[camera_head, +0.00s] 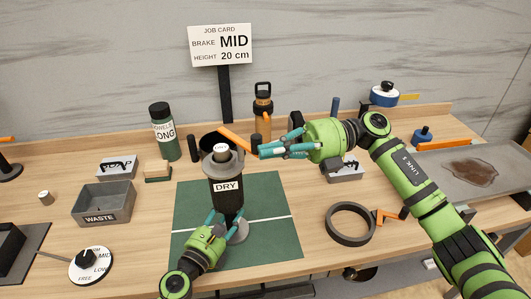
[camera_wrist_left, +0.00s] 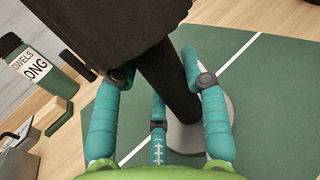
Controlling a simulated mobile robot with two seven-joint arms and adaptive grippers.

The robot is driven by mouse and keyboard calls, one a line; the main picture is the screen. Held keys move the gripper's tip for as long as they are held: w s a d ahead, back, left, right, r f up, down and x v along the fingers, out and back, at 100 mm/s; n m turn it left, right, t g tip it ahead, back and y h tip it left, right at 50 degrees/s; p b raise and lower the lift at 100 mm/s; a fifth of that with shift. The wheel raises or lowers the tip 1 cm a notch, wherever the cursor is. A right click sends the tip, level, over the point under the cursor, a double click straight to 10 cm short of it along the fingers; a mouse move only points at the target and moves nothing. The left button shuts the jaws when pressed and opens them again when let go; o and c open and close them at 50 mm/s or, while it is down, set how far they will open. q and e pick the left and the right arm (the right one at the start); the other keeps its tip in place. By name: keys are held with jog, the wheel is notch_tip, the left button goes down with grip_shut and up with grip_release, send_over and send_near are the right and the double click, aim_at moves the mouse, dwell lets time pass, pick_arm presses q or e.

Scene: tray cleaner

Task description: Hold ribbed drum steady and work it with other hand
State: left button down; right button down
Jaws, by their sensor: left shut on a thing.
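A dark upright piece labelled DRY (camera_head: 227,197) stands on a round grey base (camera_head: 237,231) on the green mat. A grey flanged top with a pale cap (camera_head: 222,153) sits on it; ribs are too small to make out. My left gripper (camera_head: 222,222) is low at the front, shut on the dark post under the label. The left wrist view shows this post (camera_wrist_left: 172,88) between the teal fingers. My right gripper (camera_head: 262,150) is at the right of the flanged top. An orange bar (camera_head: 236,139) ends at its fingertips; I cannot tell whether they grip it.
A grey WASTE bin (camera_head: 104,204) and a dial (camera_head: 90,265) are at the left. A towel canister (camera_head: 164,133) stands at the back. A dark ring (camera_head: 350,224) lies right of the green mat (camera_head: 275,236). A stained grey tray (camera_head: 478,172) is at far right.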

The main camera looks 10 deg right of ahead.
jog(key=w+d, duration=0.2)
jog(key=w, duration=0.1)
jog(key=shift+w+f+n+g, duration=0.1)
jog(key=shift+w+n+g, duration=0.05)
jog(key=shift+n+g, duration=0.2)
jog(key=shift+s+g, duration=0.2)
jog(key=shift+g, duration=0.05)
dwell(1.1)
jog(key=v, duration=0.8)
jog(key=shift+s+d, duration=0.2)
jog(key=shift+s, duration=0.15)
dwell(0.5)
